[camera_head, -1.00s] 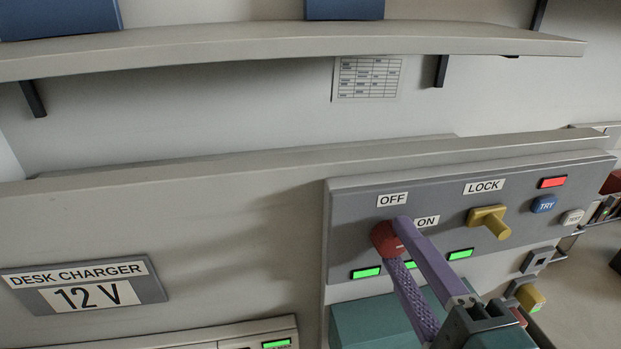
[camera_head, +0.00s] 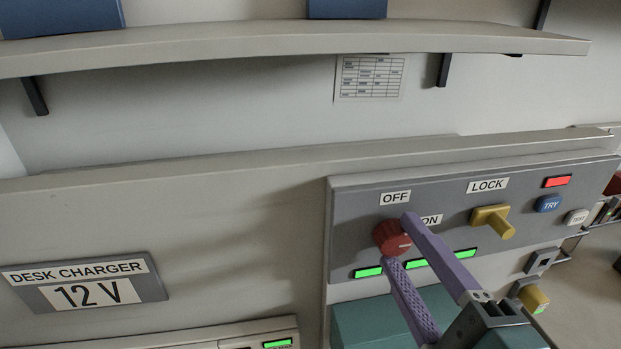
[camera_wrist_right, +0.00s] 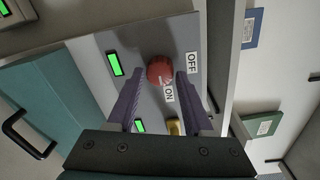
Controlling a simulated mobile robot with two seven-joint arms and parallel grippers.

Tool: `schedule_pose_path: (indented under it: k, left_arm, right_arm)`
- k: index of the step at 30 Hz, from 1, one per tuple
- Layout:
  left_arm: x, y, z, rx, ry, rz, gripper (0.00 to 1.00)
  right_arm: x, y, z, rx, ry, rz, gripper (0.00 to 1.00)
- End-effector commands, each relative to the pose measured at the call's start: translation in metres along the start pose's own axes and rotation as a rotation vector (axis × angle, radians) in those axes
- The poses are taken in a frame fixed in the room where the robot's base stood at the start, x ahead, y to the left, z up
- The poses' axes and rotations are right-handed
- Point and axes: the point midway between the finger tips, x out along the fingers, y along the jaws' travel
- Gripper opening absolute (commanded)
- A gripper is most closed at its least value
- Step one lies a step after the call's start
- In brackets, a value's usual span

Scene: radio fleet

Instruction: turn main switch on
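The main switch is a red round knob (camera_head: 391,238) on the grey panel (camera_head: 350,215), between the OFF label (camera_head: 394,198) and the ON label (camera_head: 431,219). A pale mark on the knob face appears to point toward ON. My right gripper (camera_head: 397,242) has purple fingers, open and empty, just in front of the knob. In the right wrist view the knob (camera_wrist_right: 158,70) shows between and beyond the spread fingertips (camera_wrist_right: 158,77), with visible gaps on both sides. My left gripper is not in view.
Green lights (camera_head: 367,272) glow below the knob. A yellow LOCK handle (camera_head: 493,220), a red light (camera_head: 557,181), a blue TRY button (camera_head: 547,204) and a white button (camera_head: 576,217) sit to the right. A shelf (camera_head: 250,45) overhangs above. A teal box (camera_head: 360,325) is below.

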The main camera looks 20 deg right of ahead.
Motion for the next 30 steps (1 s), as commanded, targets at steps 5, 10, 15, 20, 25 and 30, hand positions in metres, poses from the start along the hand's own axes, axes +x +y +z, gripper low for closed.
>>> schedule_pose_path:
  k: [5,10,15,20,25,30]
  left_arm:
    - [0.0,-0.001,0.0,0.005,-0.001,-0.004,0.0]
    - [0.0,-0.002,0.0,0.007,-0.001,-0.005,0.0]
    - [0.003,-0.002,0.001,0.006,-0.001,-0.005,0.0]
    - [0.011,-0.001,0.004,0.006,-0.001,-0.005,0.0]
    - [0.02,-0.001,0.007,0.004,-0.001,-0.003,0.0]
    - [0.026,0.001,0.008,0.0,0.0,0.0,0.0]
  right_arm:
    - [0.0,0.0,0.0,-0.001,0.0,0.0,0.72]
    - [0.0,0.0,0.0,-0.001,0.0,0.0,0.72]
    - [-0.007,0.002,-0.001,-0.002,0.0,0.003,0.72]
    - [-0.034,0.005,-0.001,-0.003,-0.001,0.006,0.72]
    - [-0.069,0.004,-0.001,-0.002,0.0,0.005,0.72]
    - [-0.092,0.003,-0.001,-0.002,-0.001,0.004,0.72]
